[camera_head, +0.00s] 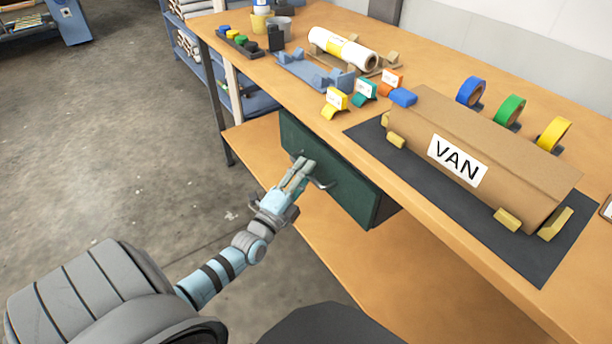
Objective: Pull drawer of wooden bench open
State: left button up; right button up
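The wooden bench (270,98) runs from the upper left to the lower right. A dark green drawer (352,192) hangs under its top, its front about in line with the bench edge. The drawer has a grey bar handle (322,184). My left gripper (307,164) is at the handle, with its fingers across the bar and their tips close to the drawer front. The fingers look near each other and hide the middle of the bar. I cannot tell whether they are closed on it. My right gripper is not in view.
A brown block marked VAN (510,172) lies on a dark mat (450,215) on the bench. Tape rolls, coloured tags, a blue holder (305,72) and a white roll (343,48) stand around it. A lower shelf (325,250) lies below the drawer. Floor at left is clear.

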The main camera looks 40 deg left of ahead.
pick_arm(q)
jog(key=shift+w+r, duration=0.1)
jog(key=shift+w, duration=0.45)
jog(key=shift+c, duration=0.5)
grip_shut()
jog(key=shift+s+a, duration=0.1)
jog(key=shift+s, duration=0.05)
